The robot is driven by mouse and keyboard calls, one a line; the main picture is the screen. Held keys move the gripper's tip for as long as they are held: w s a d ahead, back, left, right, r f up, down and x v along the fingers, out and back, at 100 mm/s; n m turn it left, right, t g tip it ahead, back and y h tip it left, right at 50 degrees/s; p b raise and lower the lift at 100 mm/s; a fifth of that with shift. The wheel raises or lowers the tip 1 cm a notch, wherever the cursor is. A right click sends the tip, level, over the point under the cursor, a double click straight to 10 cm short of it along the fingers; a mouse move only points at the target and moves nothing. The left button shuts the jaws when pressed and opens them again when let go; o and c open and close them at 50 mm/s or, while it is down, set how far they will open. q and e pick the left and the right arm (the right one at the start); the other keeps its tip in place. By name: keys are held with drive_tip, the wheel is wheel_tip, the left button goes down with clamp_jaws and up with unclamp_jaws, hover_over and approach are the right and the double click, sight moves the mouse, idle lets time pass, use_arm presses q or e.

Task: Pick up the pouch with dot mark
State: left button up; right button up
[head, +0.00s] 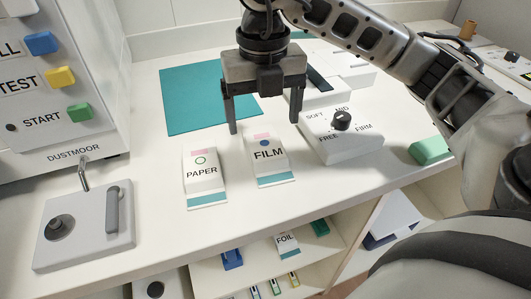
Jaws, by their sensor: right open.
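The pouch labelled FILM (268,165) lies on the white counter and bears a small filled blue dot above its label. The pouch labelled PAPER (202,185) lies to its left and bears a green ring outline. My right gripper (264,125) points down with its two fingers apart, one on each side of the FILM pouch's far end in the picture. Nothing shows between the fingers. I cannot tell its exact height above the pouch. My left gripper is not in view.
A knob box marked SOFT, MID, FIRM, FREE (340,145) stands right of the pouches. A teal mat (195,100) lies behind them. A grey lever panel (85,232) and the DUSTMOOR button unit (60,100) are at left. A FOIL pouch (286,243) is on the lower shelf.

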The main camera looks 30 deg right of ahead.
sight(266, 146)
drive_tip(key=shift+s+d+f, duration=0.1)
drive_tip(key=shift+d+f, duration=0.05)
drive_tip(key=shift+f, duration=2.95)
drive_tip(key=shift+c, duration=0.3)
drive_tip(key=c, duration=1)
